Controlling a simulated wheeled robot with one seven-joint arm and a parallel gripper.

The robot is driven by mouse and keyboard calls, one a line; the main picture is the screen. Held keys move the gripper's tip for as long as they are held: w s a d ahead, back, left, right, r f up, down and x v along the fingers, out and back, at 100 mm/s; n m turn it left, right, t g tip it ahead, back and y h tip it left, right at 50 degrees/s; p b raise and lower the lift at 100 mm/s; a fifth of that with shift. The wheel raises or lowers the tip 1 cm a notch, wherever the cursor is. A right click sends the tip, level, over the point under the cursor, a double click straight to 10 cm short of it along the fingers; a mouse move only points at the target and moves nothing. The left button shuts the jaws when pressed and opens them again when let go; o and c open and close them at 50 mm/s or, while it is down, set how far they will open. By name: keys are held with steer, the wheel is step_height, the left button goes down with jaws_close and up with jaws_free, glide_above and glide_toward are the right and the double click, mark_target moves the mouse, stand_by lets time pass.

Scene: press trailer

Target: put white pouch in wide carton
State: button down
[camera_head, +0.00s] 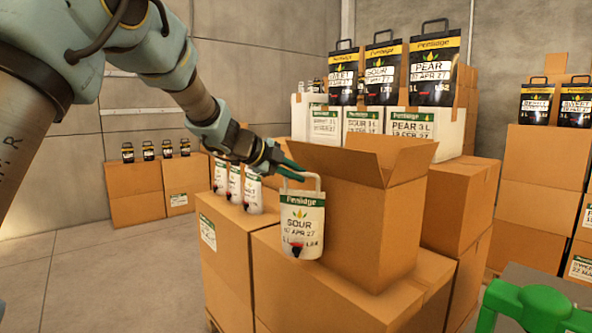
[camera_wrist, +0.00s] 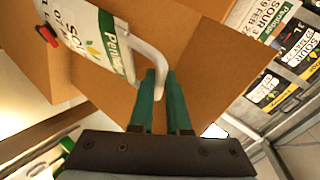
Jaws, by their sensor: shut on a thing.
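The white pouch (camera_head: 302,222), with a green band, "SOUR" lettering and a red tap, hangs upright by its handle in the head view. My gripper (camera_head: 291,174) is shut on that handle. In the wrist view my gripper (camera_wrist: 159,84) has its green fingers on the white handle, and the pouch (camera_wrist: 88,40) shows at the upper left. The wide carton (camera_head: 370,225) stands open with flaps raised, just right of and behind the pouch in the head view. The pouch is outside the carton, in front of its left side. The carton's inside is mostly hidden.
Several white pouches (camera_head: 235,184) stand on boxes left of the carton. Stacked boxes (camera_head: 540,190) fill the right. A green object (camera_head: 540,306) is at the lower right. Floor at left is clear.

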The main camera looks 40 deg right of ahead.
mark_target(298, 191)
step_height(298, 191, down, 4)
steer(key=shift+r, duration=0.2)
steer(key=shift+d+f, duration=0.2)
steer(key=shift+f, duration=0.25)
steer(key=c, duration=0.9)
jaws_free()
steer(key=shift+f, duration=0.15)
steer(key=shift+a, duration=0.1)
steer(key=b+v, duration=0.1)
steer(key=v, duration=1.1)
